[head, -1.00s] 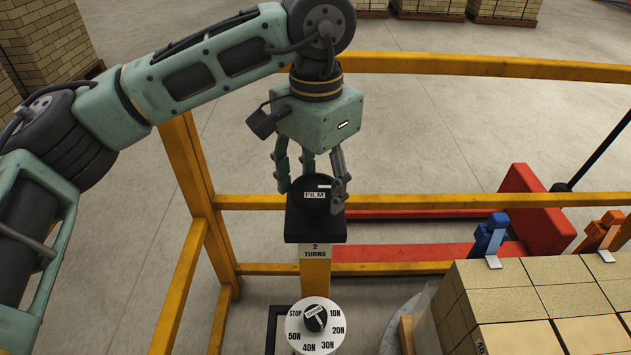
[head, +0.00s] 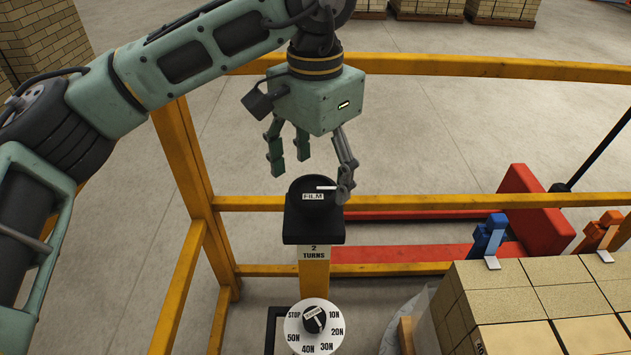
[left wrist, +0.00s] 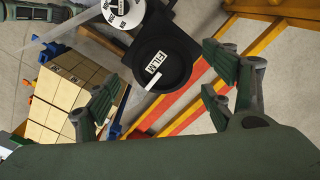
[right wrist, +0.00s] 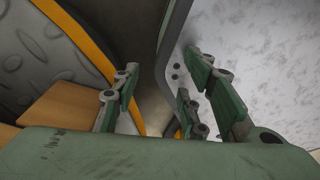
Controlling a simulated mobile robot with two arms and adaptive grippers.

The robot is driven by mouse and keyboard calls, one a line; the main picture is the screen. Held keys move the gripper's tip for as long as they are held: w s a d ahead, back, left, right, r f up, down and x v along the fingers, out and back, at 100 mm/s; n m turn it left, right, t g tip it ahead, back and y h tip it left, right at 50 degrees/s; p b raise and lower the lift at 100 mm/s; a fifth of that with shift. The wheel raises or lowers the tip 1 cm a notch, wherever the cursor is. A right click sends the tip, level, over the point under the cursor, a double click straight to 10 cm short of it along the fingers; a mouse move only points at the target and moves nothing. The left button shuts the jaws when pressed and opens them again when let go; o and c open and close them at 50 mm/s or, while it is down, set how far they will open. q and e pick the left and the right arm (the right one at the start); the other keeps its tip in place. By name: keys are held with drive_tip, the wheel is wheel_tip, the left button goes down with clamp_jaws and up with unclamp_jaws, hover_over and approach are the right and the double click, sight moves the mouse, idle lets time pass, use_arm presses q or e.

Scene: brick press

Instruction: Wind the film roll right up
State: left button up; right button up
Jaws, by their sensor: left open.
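The black film knob (head: 312,203), labelled FILM with a white pointer line, sits on a black block on a yellow post marked "2 TURNS". It also shows in the left wrist view (left wrist: 160,66), its white line between the fingers. My left gripper (head: 308,178) is open just above the knob, its fingers spread and raised. One finger hangs near the knob's right side; whether it touches cannot be told. My right gripper (right wrist: 160,105) shows only in its own wrist view, with its fingers apart and nothing seen between them.
A white dial (head: 296,329) with a black knob, marked STOP and 10N to 50N, stands below the film knob. Yellow rails (head: 420,203) surround the post. A stack of tan bricks (head: 500,290) with blue and orange clamps stands at right.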

sight(315, 189)
use_arm(q)
wheel_tip(315, 189, up, 9)
idle(0.3)
drive_tip(key=shift+r, duration=0.2)
